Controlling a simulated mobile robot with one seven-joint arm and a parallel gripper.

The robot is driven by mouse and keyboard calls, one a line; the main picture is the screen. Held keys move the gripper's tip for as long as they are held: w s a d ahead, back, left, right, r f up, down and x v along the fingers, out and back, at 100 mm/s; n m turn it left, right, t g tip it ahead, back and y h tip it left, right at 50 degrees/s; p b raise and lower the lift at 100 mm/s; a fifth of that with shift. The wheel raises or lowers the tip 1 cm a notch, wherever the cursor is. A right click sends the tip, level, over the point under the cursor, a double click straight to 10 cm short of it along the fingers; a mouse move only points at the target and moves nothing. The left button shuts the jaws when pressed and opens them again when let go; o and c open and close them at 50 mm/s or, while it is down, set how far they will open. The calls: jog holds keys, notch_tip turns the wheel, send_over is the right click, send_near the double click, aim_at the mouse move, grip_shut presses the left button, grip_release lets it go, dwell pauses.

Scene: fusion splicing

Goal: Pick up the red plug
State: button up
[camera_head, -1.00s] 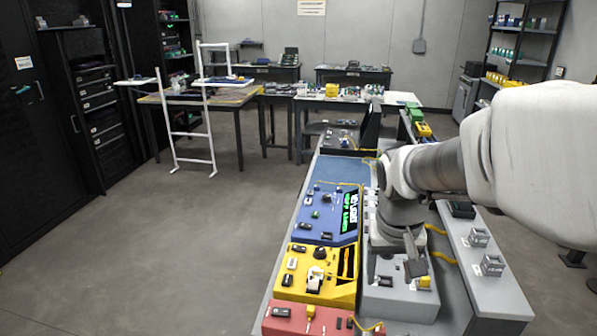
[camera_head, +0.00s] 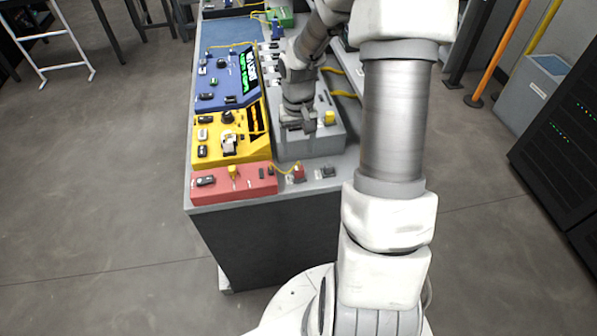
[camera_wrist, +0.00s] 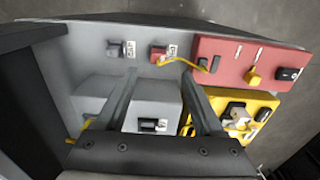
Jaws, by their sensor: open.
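The red plug (camera_head: 298,173) stands on the grey bench top at its near end, just right of the red panel (camera_head: 226,183), with a yellow cable running from it. In the wrist view the red plug (camera_wrist: 158,53) is at upper middle, just left of the red panel (camera_wrist: 228,56), beside a small white label. My gripper (camera_head: 303,122) is above the grey box (camera_head: 312,148), behind the red plug and apart from it. In the wrist view my gripper (camera_wrist: 159,73) has its fingers spread with nothing between them, and the plug shows beyond the tips.
A dark grey plug (camera_head: 328,172) sits right of the red one; it is left of it in the wrist view (camera_wrist: 115,52). A yellow box (camera_head: 262,153) and a blue box (camera_head: 222,95) line the left side. A yellow plug (camera_head: 329,117) is close beside my gripper.

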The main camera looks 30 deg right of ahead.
aim_at(299, 168)
notch_tip(299, 168, down, 10)
jog(key=shift+w+d+r+b, duration=0.1)
jog(key=shift+d+r+b, duration=0.1)
jog(key=shift+b, duration=0.15)
grip_shut()
dwell(0.4)
